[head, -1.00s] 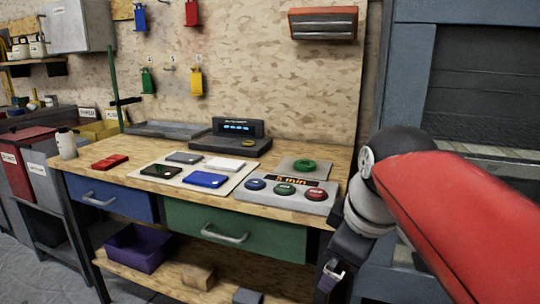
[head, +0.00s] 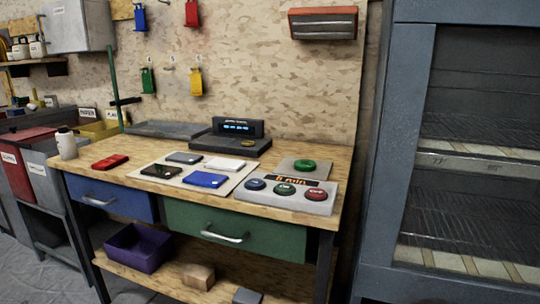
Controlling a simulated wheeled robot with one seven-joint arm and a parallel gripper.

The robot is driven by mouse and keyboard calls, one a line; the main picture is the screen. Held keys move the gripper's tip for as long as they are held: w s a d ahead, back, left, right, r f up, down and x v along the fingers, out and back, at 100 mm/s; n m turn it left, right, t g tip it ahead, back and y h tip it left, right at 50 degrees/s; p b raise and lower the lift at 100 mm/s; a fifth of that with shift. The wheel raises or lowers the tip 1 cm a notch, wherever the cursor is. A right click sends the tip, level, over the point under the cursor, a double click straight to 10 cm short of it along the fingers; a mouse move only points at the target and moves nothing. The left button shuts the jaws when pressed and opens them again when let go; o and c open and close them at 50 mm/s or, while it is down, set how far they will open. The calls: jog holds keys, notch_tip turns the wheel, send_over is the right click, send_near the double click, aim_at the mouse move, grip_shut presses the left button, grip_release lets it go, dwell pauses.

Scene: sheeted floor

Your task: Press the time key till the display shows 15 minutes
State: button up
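A light grey key box (head: 288,202) sits at the front right corner of the wooden workbench. Its small dark display (head: 291,180) shows orange text ending in "min"; the number is too blurred to read surely. Below the display are three round keys: blue (head: 255,184), dark green (head: 284,189) and red (head: 316,194). Their white labels are too small to read, so I cannot tell which is the time key. My gripper and arm are out of view, and nothing covers the keys.
A green button (head: 305,165) on a grey plate is just behind the box. Several flat coloured cases lie on and beside a pale mat (head: 228,185). A scale (head: 235,145) with a lit display stands behind. A blue-grey cabinet (head: 384,180) rises to the right.

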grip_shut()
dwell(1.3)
